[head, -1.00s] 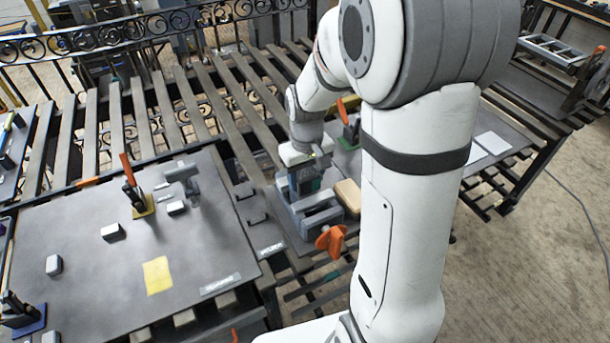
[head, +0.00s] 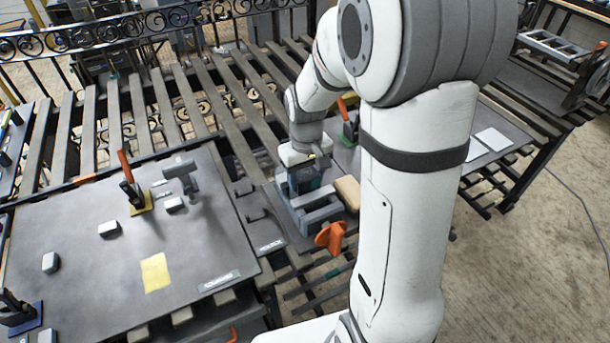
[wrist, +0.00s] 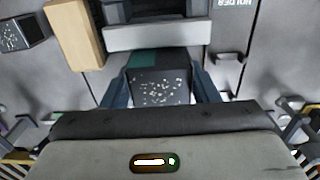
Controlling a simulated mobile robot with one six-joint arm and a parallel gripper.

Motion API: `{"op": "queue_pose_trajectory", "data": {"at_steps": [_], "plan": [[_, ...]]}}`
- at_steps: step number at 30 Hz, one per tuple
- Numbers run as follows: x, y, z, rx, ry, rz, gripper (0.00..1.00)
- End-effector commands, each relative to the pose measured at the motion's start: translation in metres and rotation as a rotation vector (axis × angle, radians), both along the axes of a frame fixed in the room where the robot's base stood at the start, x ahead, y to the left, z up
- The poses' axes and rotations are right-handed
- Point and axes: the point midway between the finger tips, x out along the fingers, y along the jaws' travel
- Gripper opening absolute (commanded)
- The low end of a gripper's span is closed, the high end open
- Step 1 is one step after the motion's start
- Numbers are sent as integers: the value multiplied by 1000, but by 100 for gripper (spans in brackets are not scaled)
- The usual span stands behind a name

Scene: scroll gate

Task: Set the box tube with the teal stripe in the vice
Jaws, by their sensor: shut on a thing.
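My gripper (wrist: 161,74) is shut on the box tube (wrist: 160,88), a dark tube with a speckled end face and a teal stripe on its upper left in the wrist view. The head view shows the gripper (head: 304,178) pointing down at the back part of the grey vice (head: 322,214), with a bit of teal between the fingers. In the wrist view the tube is right beside the vice's pale jaw bar (wrist: 157,37). The tube's lower end is hidden, so I cannot tell whether it touches the vice floor.
A tan wooden block (head: 347,194) lies right beside the vice. The orange vice handle (head: 331,236) sticks out at the front. A grey board (head: 100,260) with clamps, small blocks and a yellow patch (head: 155,272) lies to the left. A dark holder plate (head: 262,220) adjoins the vice.

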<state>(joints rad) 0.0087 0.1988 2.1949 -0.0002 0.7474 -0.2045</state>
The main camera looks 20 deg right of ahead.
Motion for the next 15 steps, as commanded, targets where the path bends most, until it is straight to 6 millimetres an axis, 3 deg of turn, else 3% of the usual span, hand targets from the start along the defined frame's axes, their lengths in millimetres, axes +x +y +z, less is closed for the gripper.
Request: {"op": "queue_pose_trajectory", "data": {"at_steps": [3,4,12,15], "plan": [[0,0,-2,0,-1,0,24],[0,0,-2,0,-1,0,56],[0,0,-2,0,0,1,78],[0,0,-2,0,0,1,80]]}}
